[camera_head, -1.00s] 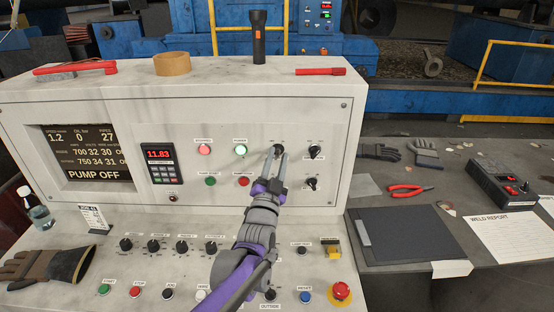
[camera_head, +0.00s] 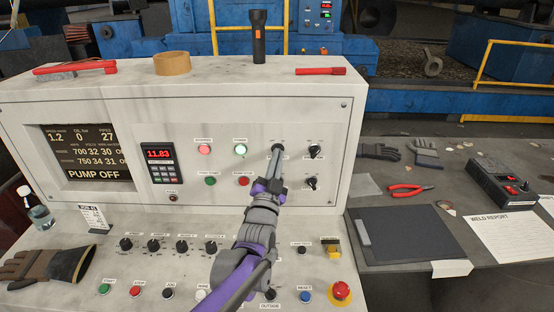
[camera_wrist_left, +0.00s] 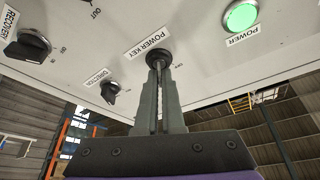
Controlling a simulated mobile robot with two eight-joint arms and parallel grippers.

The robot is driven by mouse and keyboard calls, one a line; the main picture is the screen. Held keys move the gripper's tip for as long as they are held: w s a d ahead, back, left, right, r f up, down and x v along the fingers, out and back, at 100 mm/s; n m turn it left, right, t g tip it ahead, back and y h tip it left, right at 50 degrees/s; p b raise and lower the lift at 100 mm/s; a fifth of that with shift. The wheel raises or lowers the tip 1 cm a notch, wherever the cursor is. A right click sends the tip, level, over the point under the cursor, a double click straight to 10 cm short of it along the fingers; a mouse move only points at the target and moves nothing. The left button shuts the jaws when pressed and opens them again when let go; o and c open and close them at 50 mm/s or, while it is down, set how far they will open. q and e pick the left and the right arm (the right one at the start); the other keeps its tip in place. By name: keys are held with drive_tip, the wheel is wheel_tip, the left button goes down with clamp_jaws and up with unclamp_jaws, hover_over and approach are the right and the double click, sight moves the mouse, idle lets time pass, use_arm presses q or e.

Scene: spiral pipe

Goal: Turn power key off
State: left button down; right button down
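The power key (camera_head: 278,148) is a dark round switch on the upright white panel, right of the lit green power lamp (camera_head: 240,150). In the left wrist view the power key (camera_wrist_left: 158,57) shows as a black round collar under the "POWER KEY" label. My left gripper (camera_head: 277,153) reaches up to it, with its fingers drawn together on it. In the left wrist view the left gripper (camera_wrist_left: 158,75) has both fingertips at the collar, with a thin strip between them. The fingers hide most of the key, so its angle is unclear. My right gripper is not in view.
Other rotary knobs (camera_head: 315,151) sit close to the right of the key. A red lamp (camera_head: 204,149) and buttons lie to the left. The sloped desk below carries knobs, buttons and a red emergency stop (camera_head: 341,291). A black flashlight (camera_head: 259,40) stands on top.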

use_arm(q)
drive_tip(key=shift+n, duration=0.5)
idle(0.5)
drive_tip(key=n+y, duration=0.3)
drive_tip(key=n, duration=0.2)
drive_tip(key=n+y, duration=0.3)
drive_tip(key=n, duration=0.3)
drive_tip(key=n+y, duration=0.3)
drive_tip(key=n, duration=0.2)
drive_tip(key=shift+d, duration=0.2)
drive_tip(key=shift+n, duration=0.4)
drive_tip(key=c, duration=1)
unclamp_jaws()
drive_tip(key=shift+c, duration=0.2)
drive_tip(key=shift+s, duration=0.1)
